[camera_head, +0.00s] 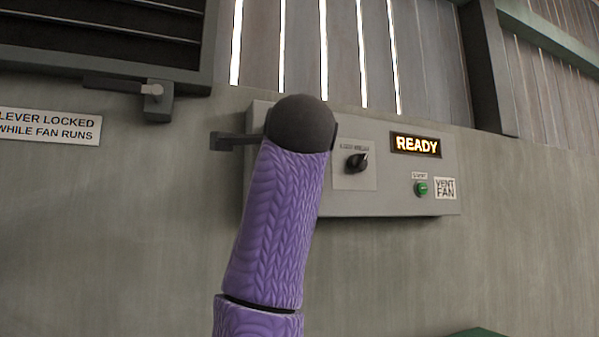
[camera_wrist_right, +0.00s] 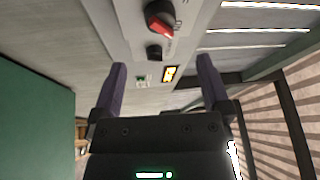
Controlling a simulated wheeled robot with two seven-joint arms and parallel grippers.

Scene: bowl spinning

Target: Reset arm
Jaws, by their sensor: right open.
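My purple arm (camera_head: 275,225), with a dark rounded joint at its top, rises in front of the left part of the grey control panel (camera_head: 390,195) in the head view and hides part of it. My right gripper (camera_wrist_right: 161,80) shows in the right wrist view with its two purple fingers apart and nothing between them. Beyond its fingers is the panel, with a red-marked rotary knob (camera_wrist_right: 159,22) and a smaller dark knob (camera_wrist_right: 154,52). The gripper's fingers are not visible in the head view. My left gripper is in neither view.
The panel has a dark knob (camera_head: 357,162), a lit READY sign (camera_head: 415,145) and a green button (camera_head: 421,188). A dark bar (camera_head: 230,141) sticks out at its left. A lever (camera_head: 153,90) is below the dark shutter (camera_head: 110,35), near a LEVER LOCKED sign (camera_head: 48,125).

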